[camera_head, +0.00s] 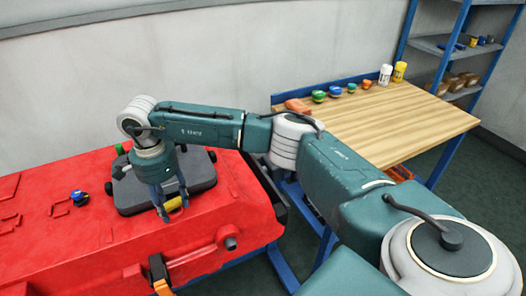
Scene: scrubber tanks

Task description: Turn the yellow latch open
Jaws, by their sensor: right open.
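The yellow latch (173,204) sits at the front edge of a dark grey lid (204,182) on top of the red tank machine (95,235). My right gripper (174,208) points down from above at the latch. Its fingers are apart, one on each side of the latch in the picture. I cannot tell whether they touch it. Part of the latch is hidden by the fingers. My left gripper is not in view.
A blue cap (79,197) is on the tank left of the lid. A black and orange clasp (159,273) is on its front. Behind my right arm stands a wooden workbench (400,120) with caps and bottles at its back edge. Blue shelves (445,45) stand behind right.

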